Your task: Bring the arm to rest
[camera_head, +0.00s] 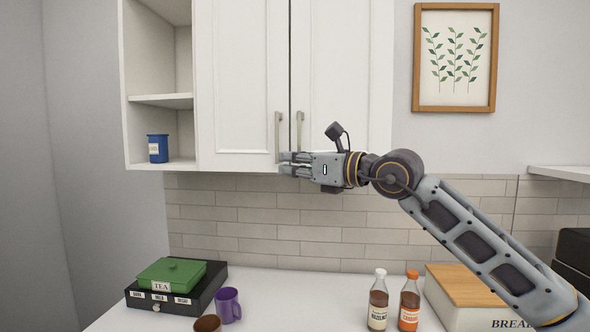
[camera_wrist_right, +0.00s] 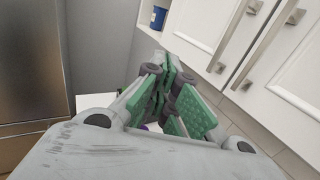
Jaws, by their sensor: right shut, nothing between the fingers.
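My right gripper (camera_head: 283,163) is raised in front of the white wall cabinet, at the lower edge of its doors and just below the two door handles. Its fingers point left in the head view and are shut with nothing between them. In the right wrist view the closed fingers (camera_wrist_right: 168,85) with green pads show in the middle. My right arm (camera_head: 470,235) reaches in from the lower right. I cannot tell from the head view whether the fingers touch the cabinet. My left gripper is not in view.
Both cabinet doors (camera_head: 240,80) are closed; a blue tin (camera_head: 157,148) stands on the open shelf. On the counter (camera_head: 290,300) are a green tea box (camera_head: 172,273) on a black box (camera_head: 205,292), a purple mug (camera_head: 228,305), two syrup bottles (camera_head: 378,300) (camera_head: 410,302) and a bread box (camera_head: 460,310).

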